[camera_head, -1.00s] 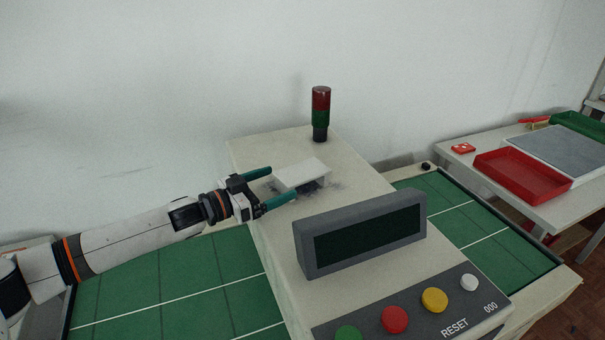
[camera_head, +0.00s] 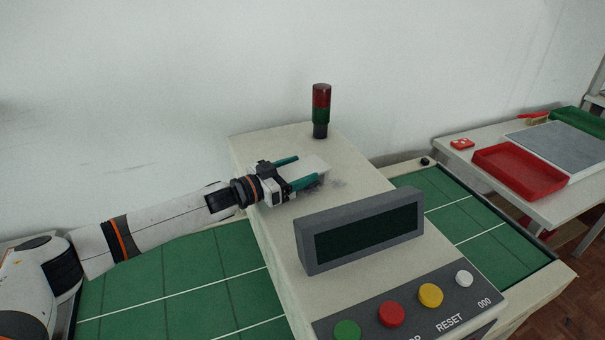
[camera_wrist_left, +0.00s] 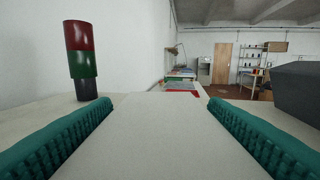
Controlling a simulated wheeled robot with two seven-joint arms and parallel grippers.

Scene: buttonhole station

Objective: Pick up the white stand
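The white stand (camera_head: 312,168) is a small pale block on top of the cream machine housing (camera_head: 262,145), behind the dark display. My left gripper (camera_head: 302,172) is open, with one teal finger on each side of the stand. In the left wrist view the stand's flat white top (camera_wrist_left: 158,135) lies between the two teal fingers, and a gap shows beside each finger. The stand's near part is hidden by the gripper in the head view. My right gripper is not in view.
A red and green signal lamp (camera_head: 321,110) stands behind the stand. A grey display box (camera_head: 360,232) stands in front of it, above coloured buttons. Green mats (camera_head: 170,285) lie lower on both sides. A red tray (camera_head: 518,172) is on the right table.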

